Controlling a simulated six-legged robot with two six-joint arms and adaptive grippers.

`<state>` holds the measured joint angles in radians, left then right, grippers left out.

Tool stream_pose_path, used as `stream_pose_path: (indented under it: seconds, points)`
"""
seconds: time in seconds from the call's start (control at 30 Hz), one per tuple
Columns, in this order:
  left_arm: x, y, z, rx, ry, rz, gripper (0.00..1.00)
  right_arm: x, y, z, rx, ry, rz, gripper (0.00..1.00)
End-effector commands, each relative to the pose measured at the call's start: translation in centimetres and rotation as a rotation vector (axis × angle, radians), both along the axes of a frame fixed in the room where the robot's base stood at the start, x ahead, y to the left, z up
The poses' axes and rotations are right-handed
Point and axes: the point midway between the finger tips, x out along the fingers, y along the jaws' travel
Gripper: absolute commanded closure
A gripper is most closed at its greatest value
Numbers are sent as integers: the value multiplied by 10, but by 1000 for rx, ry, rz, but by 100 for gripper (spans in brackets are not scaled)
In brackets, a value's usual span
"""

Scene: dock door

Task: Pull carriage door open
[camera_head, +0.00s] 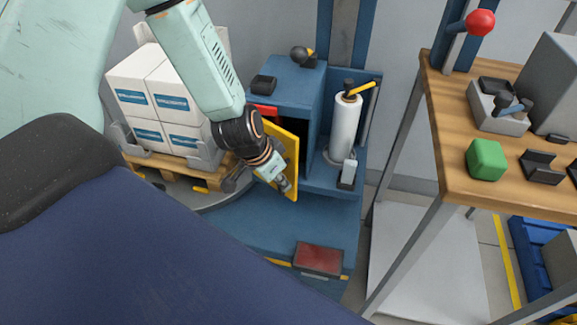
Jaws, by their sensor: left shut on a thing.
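The carriage is a blue cabinet (290,88) with a wide low blue base, near the middle of the view. Its yellow door (290,160) is seen nearly edge-on and stands ajar, with a dark opening showing beside it. My left arm reaches down from the top left. Its gripper (284,182) is at the lower front of the yellow door and is shut on the door, likely at its handle. The handle itself is hidden behind the gripper. My right gripper is out of view.
White boxes (160,90) on a wooden pallet stand left of the carriage. A white roll (345,125) stands on its right side. A wooden-topped bench (460,180) with a green block (486,159) is at the right. A red-topped box (318,258) sits at the base's front.

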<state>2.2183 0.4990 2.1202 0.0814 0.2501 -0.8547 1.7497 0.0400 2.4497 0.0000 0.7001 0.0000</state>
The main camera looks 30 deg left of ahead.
Motion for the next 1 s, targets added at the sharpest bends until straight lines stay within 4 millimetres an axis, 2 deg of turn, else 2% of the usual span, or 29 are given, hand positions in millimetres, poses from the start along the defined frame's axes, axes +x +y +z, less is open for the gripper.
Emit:
stream_pose_path:
  seconds: [0.03, 0.2, 0.5, 0.67, 1.0]
  points:
    - [-5, 3, 7, -2, 0, -32, 100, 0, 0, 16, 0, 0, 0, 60]
    - [-21, 11, 7, -1, -1, -172, 100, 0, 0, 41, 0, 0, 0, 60]
    - [-48, 33, 5, 0, -6, -433, 100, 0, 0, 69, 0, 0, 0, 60]
    - [-60, 49, 2, 1, -8, -583, 100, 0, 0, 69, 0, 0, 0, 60]
    - [-76, 81, 1, 6, -10, -851, 100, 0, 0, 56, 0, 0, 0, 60]
